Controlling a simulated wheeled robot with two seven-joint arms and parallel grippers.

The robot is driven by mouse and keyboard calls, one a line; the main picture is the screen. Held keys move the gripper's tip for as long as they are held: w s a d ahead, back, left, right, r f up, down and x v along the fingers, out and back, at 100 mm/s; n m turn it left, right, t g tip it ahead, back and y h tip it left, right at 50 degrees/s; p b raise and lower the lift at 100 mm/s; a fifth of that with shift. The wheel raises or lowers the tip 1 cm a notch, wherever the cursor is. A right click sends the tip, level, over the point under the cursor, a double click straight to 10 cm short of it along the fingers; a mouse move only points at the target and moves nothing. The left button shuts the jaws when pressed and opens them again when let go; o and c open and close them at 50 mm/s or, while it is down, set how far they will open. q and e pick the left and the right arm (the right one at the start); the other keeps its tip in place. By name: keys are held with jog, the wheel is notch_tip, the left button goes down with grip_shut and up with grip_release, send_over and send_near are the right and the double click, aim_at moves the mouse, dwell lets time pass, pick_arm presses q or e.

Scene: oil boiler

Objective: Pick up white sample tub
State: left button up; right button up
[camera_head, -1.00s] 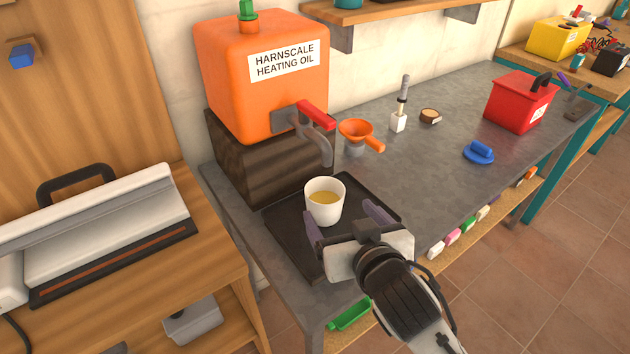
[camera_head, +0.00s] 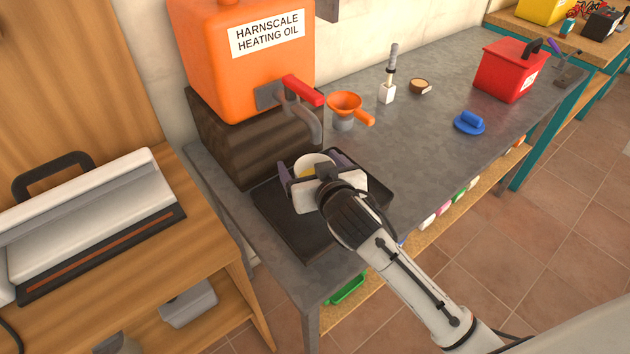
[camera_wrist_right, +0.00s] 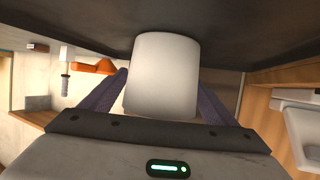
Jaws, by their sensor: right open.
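The white sample tub (camera_head: 313,161) stands upright on the black tray (camera_head: 272,221), with yellow liquid inside. My right gripper (camera_head: 311,165) is open, and its two purple-grey fingers reach along either side of the tub. In the head view the gripper body hides most of the tub. In the right wrist view the tub (camera_wrist_right: 165,75) sits between the spread fingers (camera_wrist_right: 160,92); a gap shows near the left finger, while contact at the right one cannot be told. My left gripper is not in view.
The orange heating oil tank (camera_head: 245,60) stands on a dark block behind the tray, with its tap (camera_head: 300,110) close above the tub. An orange funnel (camera_head: 347,106) stands right of the tap.

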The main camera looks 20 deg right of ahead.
jog(key=shift+w, duration=0.1)
jog(key=c, duration=1.1)
jog(key=shift+c, duration=1)
jog(key=shift+r, duration=0.1)
